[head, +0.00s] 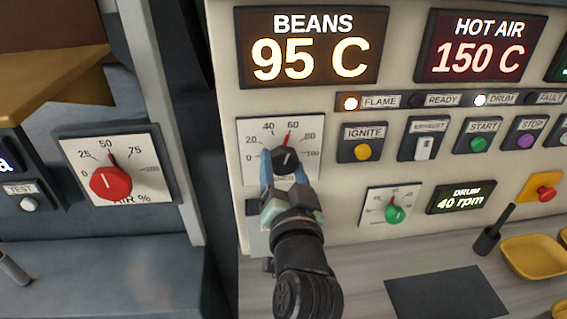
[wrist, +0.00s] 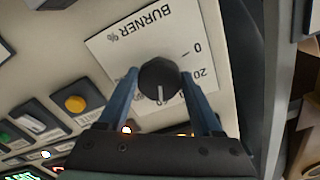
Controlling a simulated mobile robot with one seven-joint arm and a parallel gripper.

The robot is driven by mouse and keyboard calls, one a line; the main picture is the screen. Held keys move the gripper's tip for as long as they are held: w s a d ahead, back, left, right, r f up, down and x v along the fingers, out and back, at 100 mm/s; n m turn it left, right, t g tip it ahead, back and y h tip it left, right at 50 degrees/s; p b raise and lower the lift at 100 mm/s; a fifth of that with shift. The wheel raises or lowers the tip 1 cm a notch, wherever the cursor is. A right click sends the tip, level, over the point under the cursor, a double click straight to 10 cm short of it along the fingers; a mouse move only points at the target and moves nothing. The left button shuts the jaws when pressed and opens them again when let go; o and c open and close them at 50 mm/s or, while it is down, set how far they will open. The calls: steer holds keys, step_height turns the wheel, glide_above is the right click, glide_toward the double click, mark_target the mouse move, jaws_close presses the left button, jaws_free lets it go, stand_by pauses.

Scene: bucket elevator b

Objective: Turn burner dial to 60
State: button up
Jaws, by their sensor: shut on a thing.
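The burner dial is a black round knob (head: 290,155) on a white plate (head: 251,126) marked from 0 to 100. A red mark on the plate lies just below the 60. The knob's white line points up and slightly right, roughly toward the 60; the exact reading is hard to tell. My gripper (head: 283,163) is shut on the knob, with one blue finger on each side. In the wrist view the knob (wrist: 160,72) sits between both fingers, and the plate reads BURNER % upside down. My fingers hide part of the scale.
Left stands an AIR % plate with a red knob (head: 111,183). To the right are the ignite button (head: 362,152), exhaust switch (head: 424,148) and a green knob (head: 395,214). The beans display (head: 310,48) reads 95 C. Below are a dark mat (head: 445,292) and yellow trays (head: 535,257).

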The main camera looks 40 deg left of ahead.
steer(key=shift+f, duration=0.1)
stand_by(0.3)
steer(key=o, duration=1.3)
steer(key=shift+o, duration=0.2)
steer(key=b+v, duration=0.3)
steer(key=v, duration=1)
steer(key=shift+b, duration=0.35)
